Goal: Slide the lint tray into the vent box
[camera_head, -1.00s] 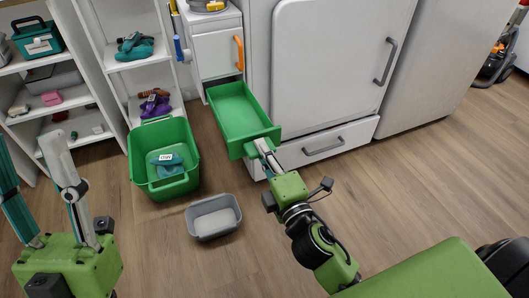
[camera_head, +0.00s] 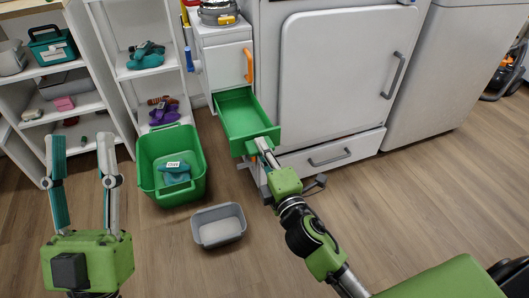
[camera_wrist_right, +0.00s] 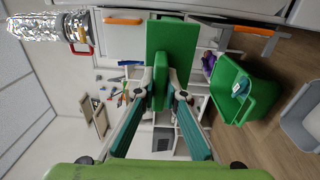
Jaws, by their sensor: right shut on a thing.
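The green lint tray (camera_head: 243,115) sticks out of the lower front of the white vent box (camera_head: 222,65). Its far end is hidden in the opening below the orange-handled door. My right gripper (camera_head: 263,147) is shut on the tray's front panel. In the right wrist view the tray (camera_wrist_right: 170,45) fills the space ahead of the two fingers (camera_wrist_right: 163,90), which pinch its front. My left gripper (camera_head: 82,145) is open and empty at the left, with its fingers wide apart, above the floor.
A green tub (camera_head: 170,190) with a teal item and a grey bin (camera_head: 218,226) stand on the floor left of the right arm. A large white appliance (camera_head: 335,75) stands right of the tray. Shelves (camera_head: 75,110) line the left. The front floor is clear.

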